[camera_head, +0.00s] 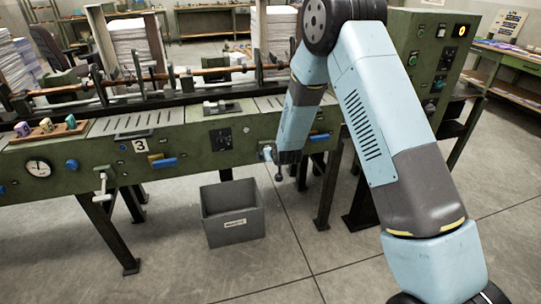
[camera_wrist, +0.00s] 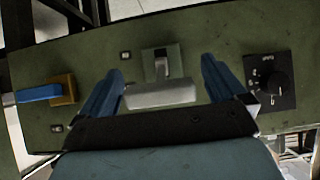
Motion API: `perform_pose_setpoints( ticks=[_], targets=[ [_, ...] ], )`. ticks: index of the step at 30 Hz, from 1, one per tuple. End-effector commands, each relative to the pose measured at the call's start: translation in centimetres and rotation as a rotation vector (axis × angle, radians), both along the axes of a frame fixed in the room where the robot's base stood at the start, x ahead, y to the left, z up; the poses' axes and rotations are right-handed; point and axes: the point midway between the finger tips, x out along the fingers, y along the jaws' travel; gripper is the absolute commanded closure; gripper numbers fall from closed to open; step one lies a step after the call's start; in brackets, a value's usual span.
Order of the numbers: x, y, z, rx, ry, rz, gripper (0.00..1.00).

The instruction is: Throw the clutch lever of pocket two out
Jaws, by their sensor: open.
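A clutch lever with a pale metal crossbar handle (camera_wrist: 160,93) stands out from a plate on the green machine front in the wrist view. In the head view the lever (camera_head: 267,153) shows just left of my gripper (camera_head: 286,166). In the wrist view my gripper (camera_wrist: 162,68) is open, with one blue finger on each side of the handle. I cannot tell whether the fingers touch it. No number shows beside the lever at my gripper.
A blue handle on a yellow block (camera_wrist: 40,93) and a black knob (camera_wrist: 272,86) flank the lever in the wrist view. A grey bin (camera_head: 232,212) stands on the floor below the machine (camera_head: 190,145). Black machine legs (camera_head: 325,190) stand nearby. The front floor is clear.

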Motion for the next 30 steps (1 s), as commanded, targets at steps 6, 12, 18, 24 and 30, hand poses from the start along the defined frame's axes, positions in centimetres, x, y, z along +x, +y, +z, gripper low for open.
perform_pose_setpoints(
  ticks=[6, 12, 18, 24, 30],
  targets=[
    [-0.2, -0.1, 0.1, -0.001, 0.001, -0.001, 0.02],
    [-1.9, -0.7, 1.4, -0.001, 0.002, 0.000, 0.02],
    [-4.6, -1.7, 3.5, 0.000, 0.001, 0.000, 0.02],
    [-7.2, -2.6, 5.5, 0.000, 0.000, 0.001, 0.02],
    [-9.2, -3.4, 7.1, 0.001, 0.000, 0.001, 0.02]
  ],
)
